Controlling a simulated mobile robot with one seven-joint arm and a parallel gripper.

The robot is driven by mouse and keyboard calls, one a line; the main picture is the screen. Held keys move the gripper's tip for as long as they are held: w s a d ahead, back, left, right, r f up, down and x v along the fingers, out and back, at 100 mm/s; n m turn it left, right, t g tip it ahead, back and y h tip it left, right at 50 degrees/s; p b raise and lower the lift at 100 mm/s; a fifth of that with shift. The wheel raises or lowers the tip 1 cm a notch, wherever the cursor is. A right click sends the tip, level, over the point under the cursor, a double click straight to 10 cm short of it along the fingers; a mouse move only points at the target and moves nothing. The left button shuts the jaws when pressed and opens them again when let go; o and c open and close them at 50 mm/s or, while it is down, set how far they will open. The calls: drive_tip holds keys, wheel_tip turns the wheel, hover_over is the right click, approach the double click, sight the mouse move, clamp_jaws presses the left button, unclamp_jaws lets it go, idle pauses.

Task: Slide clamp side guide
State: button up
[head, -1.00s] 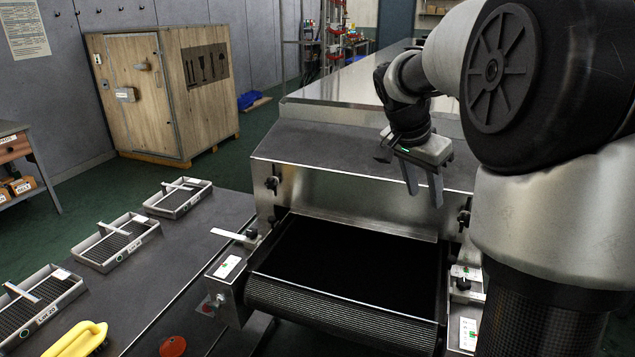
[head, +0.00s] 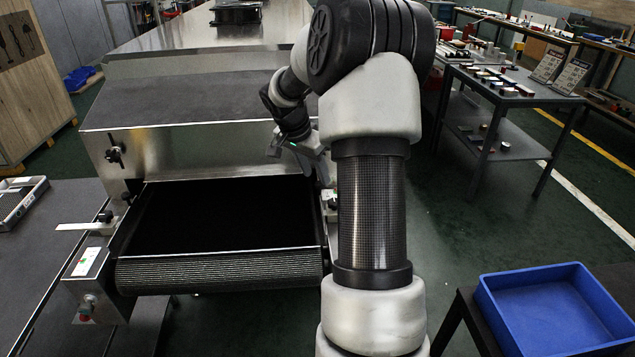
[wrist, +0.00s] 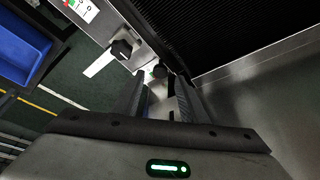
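The dryer's dark belt (head: 225,215) runs out from under the steel hood. On its left edge a side guide clamp (head: 100,226) has a flat light strip pointing outward and a black knob. In the wrist view the opposite edge shows a similar strip (wrist: 100,65) with a black knob (wrist: 122,48). A second dark knob (wrist: 160,70) is just beyond my fingertips. My gripper (head: 319,168) is at the belt's right side by the hood, partly hidden by my arm.
A blue crate (head: 483,300) stands on a stand at the lower right. A dark table with small parts (head: 545,98) is at the back right. Green floor between crate and table is clear.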

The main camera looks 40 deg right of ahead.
sight(317, 184)
drive_tip(key=shift+x, duration=1.75)
clamp_jaws()
